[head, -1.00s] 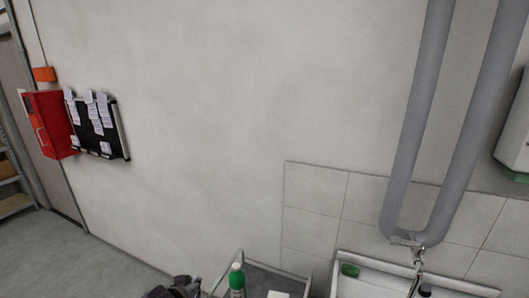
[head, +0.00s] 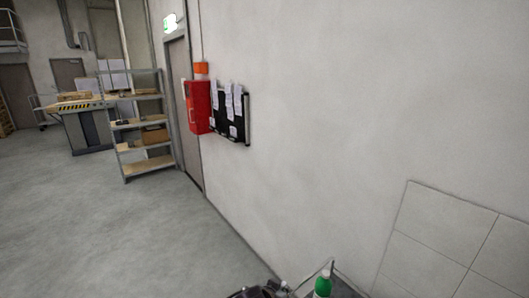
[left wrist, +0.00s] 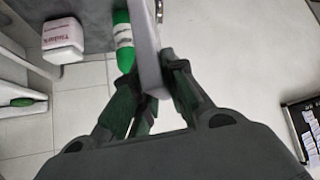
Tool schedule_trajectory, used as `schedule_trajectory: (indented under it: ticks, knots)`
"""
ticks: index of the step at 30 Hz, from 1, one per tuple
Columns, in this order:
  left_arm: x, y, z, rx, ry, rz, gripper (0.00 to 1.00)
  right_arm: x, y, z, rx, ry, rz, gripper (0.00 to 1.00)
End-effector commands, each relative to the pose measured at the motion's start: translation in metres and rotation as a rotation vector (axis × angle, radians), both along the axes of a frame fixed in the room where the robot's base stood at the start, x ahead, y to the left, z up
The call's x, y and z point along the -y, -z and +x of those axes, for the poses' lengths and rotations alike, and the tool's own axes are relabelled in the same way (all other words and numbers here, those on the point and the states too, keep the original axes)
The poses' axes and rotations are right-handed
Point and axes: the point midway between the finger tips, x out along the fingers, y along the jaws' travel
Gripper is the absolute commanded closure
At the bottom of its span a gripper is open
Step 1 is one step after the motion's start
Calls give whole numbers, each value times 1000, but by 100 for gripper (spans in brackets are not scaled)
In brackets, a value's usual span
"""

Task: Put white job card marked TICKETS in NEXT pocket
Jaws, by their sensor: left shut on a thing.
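My left gripper (left wrist: 155,88) is shut on a pale, flat, card-like thing (left wrist: 146,40), seen nearly edge-on; no lettering on it is readable. A dark part of what looks like my left gripper (head: 262,292) shows at the bottom edge of the head view. A black wall board (head: 232,128) with several white cards hangs beside the red box, far from the gripper. The board (left wrist: 292,122) also shows at the right edge of the left wrist view. Its pocket labels, NEXT included, are too small to read. My right gripper is in neither view.
A green bottle (head: 322,286) stands at the bottom of the head view. A white container (left wrist: 63,40) with red lettering is in the left wrist view. A red wall box (head: 197,107), door and shelf rack (head: 147,165) are left of the board. The grey floor (head: 120,230) is open.

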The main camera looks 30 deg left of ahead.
Motion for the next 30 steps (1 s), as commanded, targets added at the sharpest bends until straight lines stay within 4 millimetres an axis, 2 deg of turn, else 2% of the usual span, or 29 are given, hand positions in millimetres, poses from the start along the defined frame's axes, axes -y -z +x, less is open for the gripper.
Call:
schedule_trajectory:
  ticks: [1, 6, 10, 14, 30]
  knots:
    - [0, 13, -4, -6, -2, -1, 100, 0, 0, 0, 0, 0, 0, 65]
    - [0, 52, -15, -6, -1, 0, 100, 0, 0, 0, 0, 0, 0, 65]
    - [1, 72, -22, -4, 3, 1, 100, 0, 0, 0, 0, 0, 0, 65]
    - [1, 79, -25, -2, 6, 3, 100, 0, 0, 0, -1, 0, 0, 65]
    - [1, 78, -25, -2, 6, 3, 100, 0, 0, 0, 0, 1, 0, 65]
